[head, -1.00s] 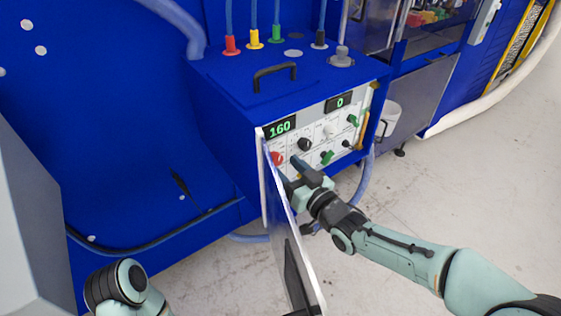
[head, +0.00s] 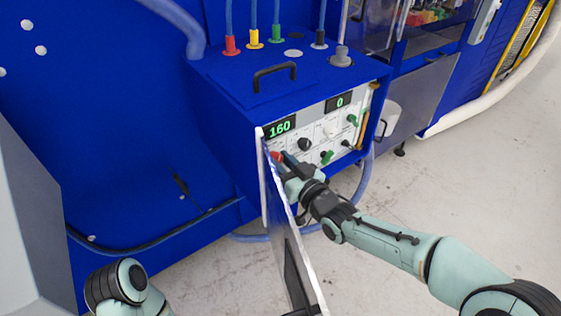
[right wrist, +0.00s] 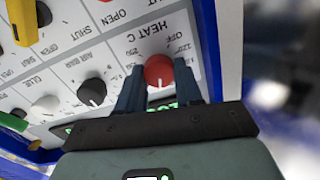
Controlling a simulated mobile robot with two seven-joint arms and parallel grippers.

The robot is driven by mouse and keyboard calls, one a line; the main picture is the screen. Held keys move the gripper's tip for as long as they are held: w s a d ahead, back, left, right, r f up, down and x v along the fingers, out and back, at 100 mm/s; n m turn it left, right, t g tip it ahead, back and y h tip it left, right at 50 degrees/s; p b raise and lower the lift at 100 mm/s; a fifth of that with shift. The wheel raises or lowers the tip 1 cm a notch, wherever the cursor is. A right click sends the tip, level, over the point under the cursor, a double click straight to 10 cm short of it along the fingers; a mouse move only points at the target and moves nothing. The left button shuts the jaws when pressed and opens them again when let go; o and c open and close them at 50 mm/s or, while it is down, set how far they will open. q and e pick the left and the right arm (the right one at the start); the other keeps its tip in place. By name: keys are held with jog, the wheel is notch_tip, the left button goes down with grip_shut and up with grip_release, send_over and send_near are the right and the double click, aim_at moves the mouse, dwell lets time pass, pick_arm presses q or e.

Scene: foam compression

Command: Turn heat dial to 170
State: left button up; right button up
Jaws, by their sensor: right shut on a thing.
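The red heat dial (right wrist: 158,69) sits on the white control panel beside the printed words HEAT C, with numbers around it. It also shows in the head view (head: 277,155), partly hidden by my right gripper. My right gripper (head: 283,160) has its two dark fingers on either side of the dial and is shut on it; the fingers also show in the right wrist view (right wrist: 160,82). The green heat display (head: 279,129) above the dial reads 160. My left gripper is out of view; only part of that arm shows at lower left.
The open panel door (head: 280,225) stands close to the left of my right gripper. A black knob (head: 304,144), a white knob (head: 330,131) and green levers (head: 327,157) are on the same panel. A second display (head: 339,102) reads 0.

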jog(key=m, duration=0.2)
jog(key=shift+d+m, duration=0.1)
jog(key=shift+m, duration=1.6)
jog(key=o, duration=1)
jog(key=shift+o, duration=0.2)
